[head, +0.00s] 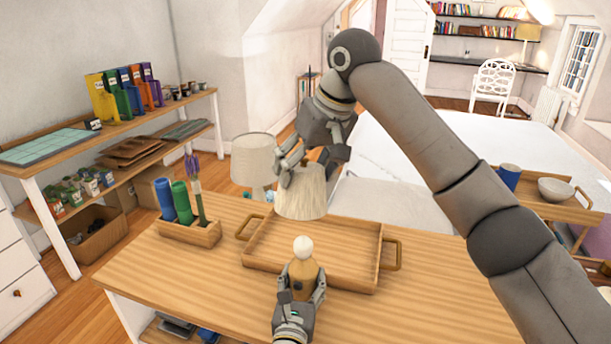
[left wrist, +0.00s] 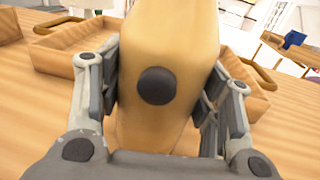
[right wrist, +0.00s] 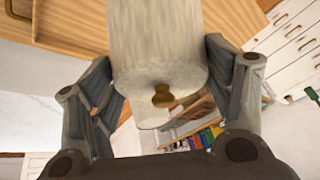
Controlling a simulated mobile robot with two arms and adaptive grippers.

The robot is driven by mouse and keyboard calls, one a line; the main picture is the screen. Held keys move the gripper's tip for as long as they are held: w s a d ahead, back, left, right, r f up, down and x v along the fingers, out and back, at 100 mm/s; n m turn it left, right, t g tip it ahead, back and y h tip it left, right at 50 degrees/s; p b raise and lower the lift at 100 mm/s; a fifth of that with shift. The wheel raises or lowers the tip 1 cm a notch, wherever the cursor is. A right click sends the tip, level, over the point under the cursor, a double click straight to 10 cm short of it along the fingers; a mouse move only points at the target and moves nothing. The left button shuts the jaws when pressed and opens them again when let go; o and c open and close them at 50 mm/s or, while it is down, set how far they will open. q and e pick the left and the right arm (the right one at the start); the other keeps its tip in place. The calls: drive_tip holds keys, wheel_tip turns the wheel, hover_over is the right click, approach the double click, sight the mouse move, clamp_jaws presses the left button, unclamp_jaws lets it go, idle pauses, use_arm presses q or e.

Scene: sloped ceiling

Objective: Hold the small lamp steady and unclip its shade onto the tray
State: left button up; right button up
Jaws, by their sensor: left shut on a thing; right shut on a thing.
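The small lamp's wooden base with a round white bulb (head: 303,247) stands on the table just in front of the tray. My left gripper (head: 302,286) is shut around this base; the left wrist view shows the tan base (left wrist: 165,45) with a dark round knob between the fingers. My right gripper (head: 296,165) is shut on the pale lampshade (head: 302,193) and holds it above the tray's back part, apart from the base. The right wrist view shows the shade (right wrist: 158,45) between the fingers, with a brass knob on its end. The wooden tray (head: 330,281) looks empty.
Another lamp with a cream shade (head: 253,158) stands behind the table. Bare tabletop (head: 420,310) lies right of the tray. A bed (head: 410,160) is beyond.

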idle(0.3)
use_arm(q)
drive_tip(key=o, duration=1.3)
drive_tip(key=shift+o, duration=0.2)
drive_tip(key=s, duration=0.4)
drive_tip(key=s+a, duration=0.1)
drive_tip(key=s, duration=0.3)
drive_tip(key=s+a, duration=0.1)
drive_tip(key=s, duration=0.2)
drive_tip(key=shift+s, duration=0.4)
